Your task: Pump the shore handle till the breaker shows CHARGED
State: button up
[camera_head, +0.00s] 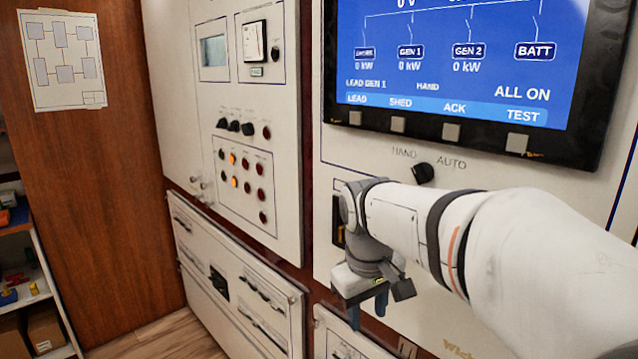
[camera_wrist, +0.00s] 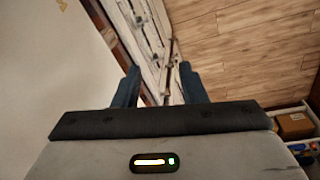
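My gripper (camera_head: 368,306) hangs in front of the white cabinet, low under my wrist, with its blue fingers pointing down. In the wrist view my gripper (camera_wrist: 160,82) has its two blue fingers wide apart, and I see nothing held between them. A dark breaker front (camera_head: 338,222) shows partly beside my wrist, mostly hidden by my arm. I cannot tell whether it is the shore breaker. I cannot pick out a shore handle or a CHARGED flag in either view. In the wrist view the cabinet fronts (camera_wrist: 148,42) run away beyond the fingers, with thin bars too small to name.
A large blue screen (camera_head: 455,50) stands above my arm, with a HAND/AUTO knob (camera_head: 423,172) below it. A panel of knobs and lamps (camera_head: 246,185) is left. Lower cabinet fronts have dark handles (camera_head: 219,284). Wooden floor (camera_wrist: 240,45) is clear; a shelf (camera_head: 28,290) stands far left.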

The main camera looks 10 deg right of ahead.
jog(key=w+r+n+p, duration=0.1)
jog(key=w+r+p, duration=0.15)
jog(key=r, duration=0.35)
jog(key=w+a+r+n+h+p, duration=0.1)
jog(key=w+r+p, duration=0.15)
jog(key=r, duration=0.35)
jog(key=w+r+n+p, duration=0.1)
jog(key=w+r+p, duration=0.15)
jog(key=r, duration=0.35)
jog(key=f, duration=0.2)
jog(key=w+f, duration=0.1)
jog(key=f, duration=0.2)
jog(key=d+f, duration=0.1)
jog(key=f, duration=0.2)
jog(key=shift+w+d+b, duration=0.1)
jog(key=shift+w+b, duration=0.2)
jog(key=shift+w, duration=0.1)
grip_shut()
